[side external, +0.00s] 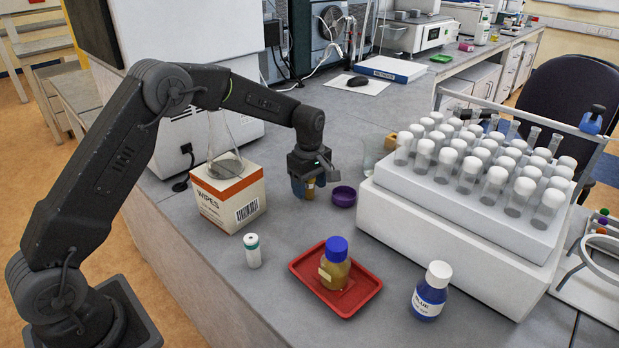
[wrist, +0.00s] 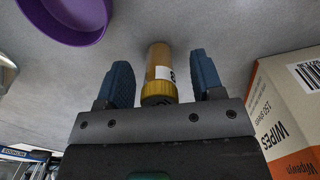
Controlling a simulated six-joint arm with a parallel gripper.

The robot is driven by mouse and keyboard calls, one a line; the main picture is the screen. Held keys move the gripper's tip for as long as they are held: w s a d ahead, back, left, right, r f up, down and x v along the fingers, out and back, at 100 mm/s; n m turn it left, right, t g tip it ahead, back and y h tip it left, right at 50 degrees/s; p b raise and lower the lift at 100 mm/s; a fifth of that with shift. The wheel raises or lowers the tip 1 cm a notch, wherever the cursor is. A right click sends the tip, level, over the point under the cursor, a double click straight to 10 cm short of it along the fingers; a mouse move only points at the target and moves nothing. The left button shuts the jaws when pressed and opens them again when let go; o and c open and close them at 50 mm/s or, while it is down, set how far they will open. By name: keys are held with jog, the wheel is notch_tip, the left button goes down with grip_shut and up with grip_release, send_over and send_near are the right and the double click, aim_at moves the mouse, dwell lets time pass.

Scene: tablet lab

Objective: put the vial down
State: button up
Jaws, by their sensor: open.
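The vial (wrist: 158,66) is a small amber cylinder with a white label and a dark-topped yellowish end. In the wrist view it sits between the two blue fingers of my gripper (wrist: 160,80), with a visible gap on both sides. The gripper is open around it. In the side external view my gripper (side external: 308,187) points down at the bench, between the wipes box and a purple dish. The vial (side external: 310,190) shows there only partly, behind a finger. Its contact with the bench is hard to see.
The purple dish (side external: 343,196) is close on the right, the wipes box (side external: 229,197) with a flask (side external: 222,150) on top on the left. A red tray (side external: 300,264) holding a blue-capped bottle (side external: 335,262), a white vial (side external: 252,251) and a tube rack (side external: 450,210) stand around.

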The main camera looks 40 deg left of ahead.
jog(key=shift+c, duration=0.4)
jog(key=c, duration=0.9)
jog(key=shift+w+a, duration=0.15)
jog(key=shift+a, duration=1)
jog(key=shift+w+a, duration=0.2)
jog(key=shift+a, duration=0.95)
jog(key=shift+w+a, duration=0.15)
jog(key=shift+a, duration=1)
jog(key=o, duration=1)
jog(key=shift+c, duration=0.2)
jog(key=shift+r, duration=0.1)
